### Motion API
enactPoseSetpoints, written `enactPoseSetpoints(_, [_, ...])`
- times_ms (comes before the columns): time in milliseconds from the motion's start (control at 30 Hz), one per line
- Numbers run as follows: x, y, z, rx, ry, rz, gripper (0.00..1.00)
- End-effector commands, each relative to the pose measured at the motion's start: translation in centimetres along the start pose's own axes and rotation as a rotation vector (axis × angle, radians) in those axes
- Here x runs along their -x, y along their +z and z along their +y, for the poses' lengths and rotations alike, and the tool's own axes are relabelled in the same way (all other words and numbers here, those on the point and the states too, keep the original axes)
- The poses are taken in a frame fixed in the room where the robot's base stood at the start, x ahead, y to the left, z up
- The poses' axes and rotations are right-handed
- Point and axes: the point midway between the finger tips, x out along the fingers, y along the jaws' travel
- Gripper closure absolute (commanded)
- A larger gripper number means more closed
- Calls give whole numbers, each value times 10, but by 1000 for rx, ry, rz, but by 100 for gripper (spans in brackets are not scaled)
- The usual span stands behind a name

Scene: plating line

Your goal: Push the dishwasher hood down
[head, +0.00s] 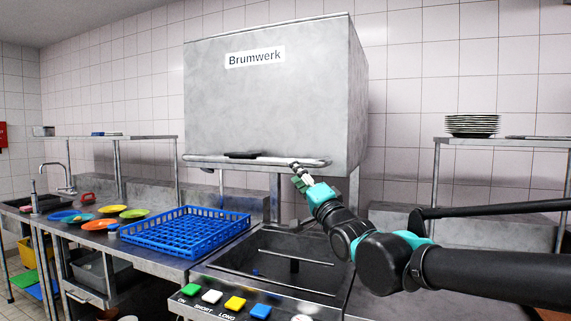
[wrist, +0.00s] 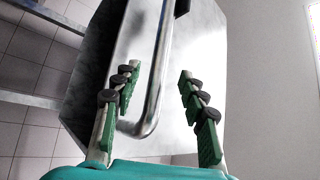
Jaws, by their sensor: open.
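The dishwasher hood (head: 270,95) is a large grey metal box labelled Brumwerk, standing raised above the open wash basin (head: 285,268). Its tubular handle (head: 225,160) runs along the lower front edge. My gripper (head: 298,172) is at the right end of this handle. In the wrist view my gripper (wrist: 160,90) is open, with green fingers apart. The bent end of the handle (wrist: 150,115) shows between the fingers, closer to the left finger. I cannot tell whether a finger touches it.
A blue dish rack (head: 185,232) sits on the counter left of the basin, with coloured plates (head: 98,225) beyond it. Coloured buttons (head: 235,303) line the front panel. A plate stack (head: 472,125) stands on the right shelf. The space between hood and basin looks clear.

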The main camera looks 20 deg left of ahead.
Motion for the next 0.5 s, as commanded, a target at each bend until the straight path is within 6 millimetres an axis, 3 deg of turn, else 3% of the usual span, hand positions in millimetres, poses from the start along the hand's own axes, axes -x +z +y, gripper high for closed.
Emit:
enactPoseSetpoints(300, [-54, 0, 0, -1, 0, 0, 57])
enactPoseSetpoints(500, [-70, 0, 0, 0, 0, 0, 57])
